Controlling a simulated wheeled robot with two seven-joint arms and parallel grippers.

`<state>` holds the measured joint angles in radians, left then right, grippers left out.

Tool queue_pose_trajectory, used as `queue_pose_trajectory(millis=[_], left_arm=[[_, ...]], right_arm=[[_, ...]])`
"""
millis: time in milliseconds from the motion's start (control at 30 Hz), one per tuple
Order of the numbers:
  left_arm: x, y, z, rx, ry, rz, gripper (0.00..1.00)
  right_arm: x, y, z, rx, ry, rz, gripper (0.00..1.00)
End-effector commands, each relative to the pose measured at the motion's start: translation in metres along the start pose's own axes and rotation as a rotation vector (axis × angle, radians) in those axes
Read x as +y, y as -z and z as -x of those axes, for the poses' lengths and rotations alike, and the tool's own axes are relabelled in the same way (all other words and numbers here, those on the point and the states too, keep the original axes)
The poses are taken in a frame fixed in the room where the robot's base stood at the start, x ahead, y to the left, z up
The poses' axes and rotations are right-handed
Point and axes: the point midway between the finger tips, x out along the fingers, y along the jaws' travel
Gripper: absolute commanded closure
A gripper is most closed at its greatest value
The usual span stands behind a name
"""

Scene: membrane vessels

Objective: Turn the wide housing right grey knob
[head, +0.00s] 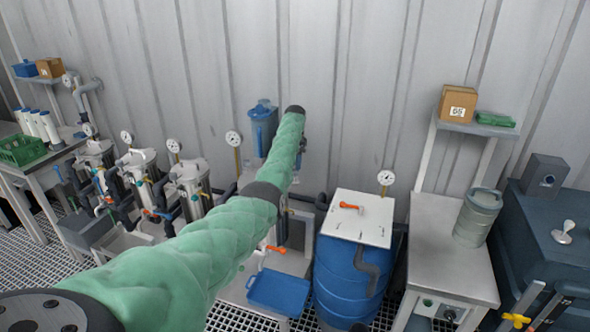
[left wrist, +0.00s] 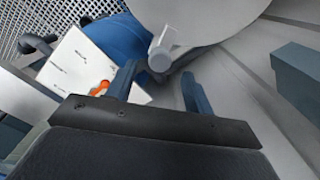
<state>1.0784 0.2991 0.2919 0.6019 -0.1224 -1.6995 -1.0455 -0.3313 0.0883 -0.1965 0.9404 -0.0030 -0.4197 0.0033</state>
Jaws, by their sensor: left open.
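My left arm reaches forward to the wall in the head view, and its end hides its own gripper there. In the left wrist view my left gripper (left wrist: 160,90) is open, with two dark blue-grey fingers and nothing between them. A large pale grey round body (left wrist: 215,18) is close beyond the fingers, with a small round grey knob-like end (left wrist: 160,59) at its lower edge, near the gap between the fingertips. I cannot tell whether they touch. In the head view a blue wide housing (head: 262,128) stands behind the arm; its right side is hidden, and no grey knob shows clearly.
A blue barrel (head: 345,280) with a white lid (head: 365,222) and orange handle (head: 350,206) stands right of the arm. It also shows in the left wrist view (left wrist: 127,38). A blue tray (head: 278,290) lies below. A grey bench (head: 440,262) bears a clear container (head: 477,218).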

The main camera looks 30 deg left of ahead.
Motion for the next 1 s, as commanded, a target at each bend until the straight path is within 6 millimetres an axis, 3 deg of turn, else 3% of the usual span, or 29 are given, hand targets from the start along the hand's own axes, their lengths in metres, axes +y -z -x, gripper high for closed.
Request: queue_pose_trajectory(millis=[333, 1000], left_arm=[[0.000, 0.001, 0.037, 0.001, 0.000, 0.000, 0.48], [0.000, 0.000, 0.040, 0.001, -0.001, 0.000, 0.48]], right_arm=[[0.002, 0.033, 0.001, 0.023, -0.002, -0.001, 0.64], [0.001, 0.033, 0.003, 0.023, -0.002, -0.001, 0.64]])
